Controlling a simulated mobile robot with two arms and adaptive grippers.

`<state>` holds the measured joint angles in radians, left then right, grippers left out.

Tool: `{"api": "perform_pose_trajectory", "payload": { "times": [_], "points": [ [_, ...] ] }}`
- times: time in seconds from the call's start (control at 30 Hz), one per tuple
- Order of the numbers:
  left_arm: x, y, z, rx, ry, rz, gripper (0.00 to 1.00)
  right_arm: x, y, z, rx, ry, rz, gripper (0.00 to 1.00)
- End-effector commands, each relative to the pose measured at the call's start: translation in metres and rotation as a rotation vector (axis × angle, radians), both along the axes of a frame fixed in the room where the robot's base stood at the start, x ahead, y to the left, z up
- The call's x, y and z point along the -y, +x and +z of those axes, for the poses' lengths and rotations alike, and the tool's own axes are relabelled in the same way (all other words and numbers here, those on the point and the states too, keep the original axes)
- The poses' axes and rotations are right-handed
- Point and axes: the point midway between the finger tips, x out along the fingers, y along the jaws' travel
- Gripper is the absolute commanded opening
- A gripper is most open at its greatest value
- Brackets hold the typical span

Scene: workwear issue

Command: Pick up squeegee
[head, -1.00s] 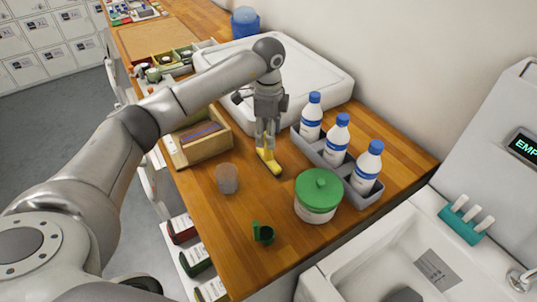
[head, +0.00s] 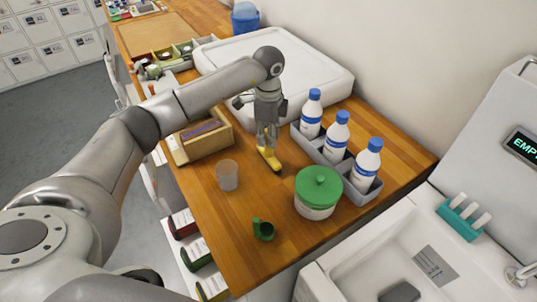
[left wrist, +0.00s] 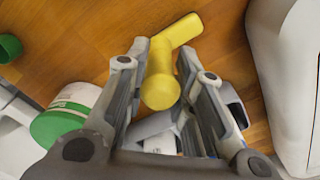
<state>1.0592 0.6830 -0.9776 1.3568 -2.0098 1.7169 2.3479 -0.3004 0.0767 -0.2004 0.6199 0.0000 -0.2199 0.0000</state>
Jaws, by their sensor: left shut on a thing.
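The squeegee is a yellow piece (head: 269,160) at the middle of the wooden counter, and its yellow handle and crosspiece show in the left wrist view (left wrist: 160,85). My left gripper (head: 267,146) points down over it, with its fingers shut on the yellow handle. In the left wrist view the handle stands between the two fingers (left wrist: 158,92). The squeegee's lower end appears to be at the counter top; I cannot tell whether it is touching. My right gripper is not in view.
A grey caddy (head: 335,174) with three white bottles stands close to the right. A green-lidded tub (head: 318,193), a clear cup (head: 228,176) and a green scoop (head: 263,231) stand in front. A wooden box (head: 203,148) is left, and a white bin (head: 310,75) behind.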

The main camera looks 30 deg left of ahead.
Motion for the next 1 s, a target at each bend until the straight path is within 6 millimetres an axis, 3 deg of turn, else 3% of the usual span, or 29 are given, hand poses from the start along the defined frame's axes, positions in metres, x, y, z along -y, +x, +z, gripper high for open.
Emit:
{"api": "perform_pose_trajectory", "payload": {
  "times": [0.37, 0.6, 1.0],
  "points": [
    [0.000, 0.001, 0.004, 0.004, -0.001, 0.000, 0.00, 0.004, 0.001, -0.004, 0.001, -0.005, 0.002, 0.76],
    [0.000, 0.002, 0.030, 0.008, -0.001, 0.000, 0.00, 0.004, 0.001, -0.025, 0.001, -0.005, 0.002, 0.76],
    [0.034, -0.058, 0.099, 0.006, 0.001, -0.005, 0.00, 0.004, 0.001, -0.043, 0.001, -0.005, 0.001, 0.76]
  ]
}}
